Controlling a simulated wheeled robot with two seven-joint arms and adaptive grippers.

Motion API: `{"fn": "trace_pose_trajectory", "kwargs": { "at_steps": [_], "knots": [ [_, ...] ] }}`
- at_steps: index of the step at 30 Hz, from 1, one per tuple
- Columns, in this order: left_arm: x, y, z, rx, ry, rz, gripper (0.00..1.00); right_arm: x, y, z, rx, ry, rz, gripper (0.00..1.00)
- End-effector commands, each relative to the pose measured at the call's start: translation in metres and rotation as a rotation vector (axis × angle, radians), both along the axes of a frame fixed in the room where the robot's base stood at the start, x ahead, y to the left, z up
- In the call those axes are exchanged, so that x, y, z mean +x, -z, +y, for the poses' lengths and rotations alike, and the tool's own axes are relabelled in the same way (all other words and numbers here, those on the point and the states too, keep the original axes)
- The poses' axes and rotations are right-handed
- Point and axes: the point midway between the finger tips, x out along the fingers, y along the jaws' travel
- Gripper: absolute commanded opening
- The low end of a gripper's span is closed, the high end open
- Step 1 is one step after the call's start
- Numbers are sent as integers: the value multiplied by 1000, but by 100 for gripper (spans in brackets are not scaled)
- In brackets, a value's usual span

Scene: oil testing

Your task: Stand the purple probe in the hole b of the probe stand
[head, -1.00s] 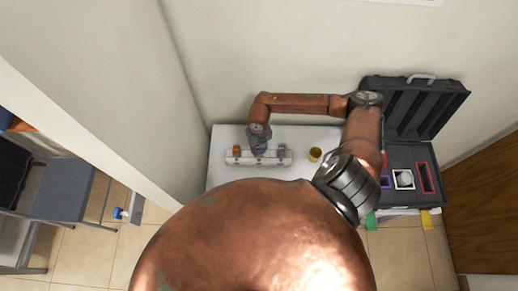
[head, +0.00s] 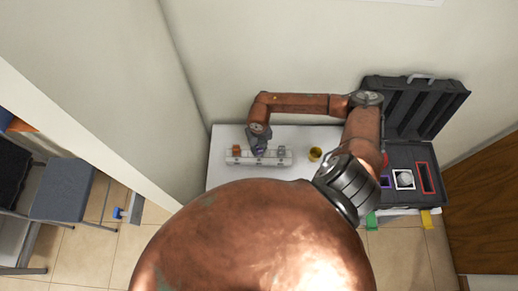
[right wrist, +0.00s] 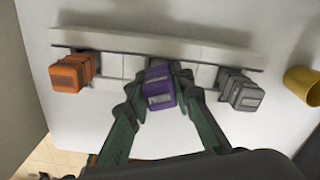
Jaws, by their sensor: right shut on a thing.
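The purple probe (right wrist: 159,88) is between the fingers of my right gripper (right wrist: 160,100), which is shut on it, in the right wrist view. The probe is at the middle of the white probe stand (right wrist: 180,45), between an orange probe (right wrist: 70,73) on the left and a grey probe (right wrist: 240,90) on the right. I cannot tell how deep it sits in a hole, and no hole letter is readable. In the head view my right gripper (head: 258,147) is over the middle of the stand (head: 236,158). My left gripper is not in view.
A yellow cup (head: 315,154) stands on the white table (head: 225,180) right of the stand, and also shows in the right wrist view (right wrist: 303,84). An open dark case (head: 400,155) is at the right. A wall rises behind the table.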

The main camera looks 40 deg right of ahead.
Motion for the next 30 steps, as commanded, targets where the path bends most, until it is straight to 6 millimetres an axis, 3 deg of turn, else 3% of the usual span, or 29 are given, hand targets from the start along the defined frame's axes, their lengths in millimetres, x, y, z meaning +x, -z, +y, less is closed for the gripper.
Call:
{"fn": "trace_pose_trajectory", "kwargs": {
  "at_steps": [21,22,25,30],
  "knots": [
    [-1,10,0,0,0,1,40,0,13,0,0,0,0,0],
    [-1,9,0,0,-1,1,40,0,12,0,0,0,0,22],
    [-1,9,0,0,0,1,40,0,12,0,0,0,0,28],
    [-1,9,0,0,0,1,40,0,12,0,0,0,0,28]
  ]
}}
